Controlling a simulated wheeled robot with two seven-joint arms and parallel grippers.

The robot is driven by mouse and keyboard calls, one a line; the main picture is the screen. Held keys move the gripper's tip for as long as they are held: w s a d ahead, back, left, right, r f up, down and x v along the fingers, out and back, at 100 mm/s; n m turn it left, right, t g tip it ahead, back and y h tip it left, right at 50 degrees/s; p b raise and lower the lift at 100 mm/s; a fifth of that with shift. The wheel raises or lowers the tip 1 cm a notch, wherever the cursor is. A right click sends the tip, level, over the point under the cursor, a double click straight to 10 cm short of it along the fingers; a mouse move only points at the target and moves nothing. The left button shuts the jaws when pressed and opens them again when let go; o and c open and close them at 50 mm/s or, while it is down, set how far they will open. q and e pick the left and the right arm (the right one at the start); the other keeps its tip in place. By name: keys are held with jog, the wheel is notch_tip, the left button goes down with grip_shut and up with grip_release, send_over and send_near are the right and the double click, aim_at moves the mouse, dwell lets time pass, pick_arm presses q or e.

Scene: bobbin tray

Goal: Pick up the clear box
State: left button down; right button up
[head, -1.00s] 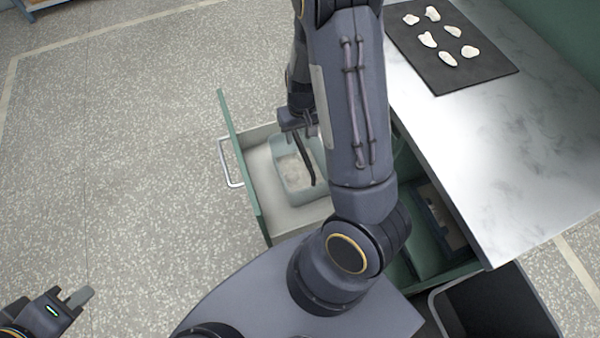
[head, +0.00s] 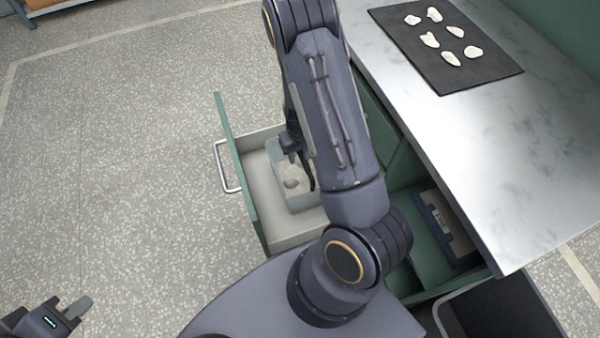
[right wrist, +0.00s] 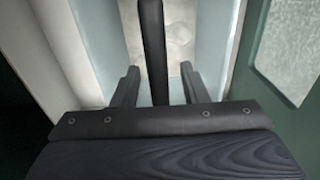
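The clear box (head: 297,202) is a pale, see-through container standing in the open drawer, with whitish contents. A dark bar, apparently its handle (right wrist: 151,50), runs above it in the right wrist view. My right gripper (right wrist: 158,88) is open, with one finger on each side of this bar and a gap to both. In the head view, my right arm hides part of the box and most of this gripper (head: 299,165). My left gripper (head: 72,310) is at the lower left, away from the box; its opening is unclear.
The green-fronted drawer (head: 243,190) with a metal handle stands open below the counter (head: 490,130). A dark mat (head: 405,42) with several white pieces lies on the counter. Another open compartment with a dark item (head: 447,228) and a dark bin (head: 500,310) are at right.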

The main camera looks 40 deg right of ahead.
grip_shut()
jog(key=shift+r, duration=0.15)
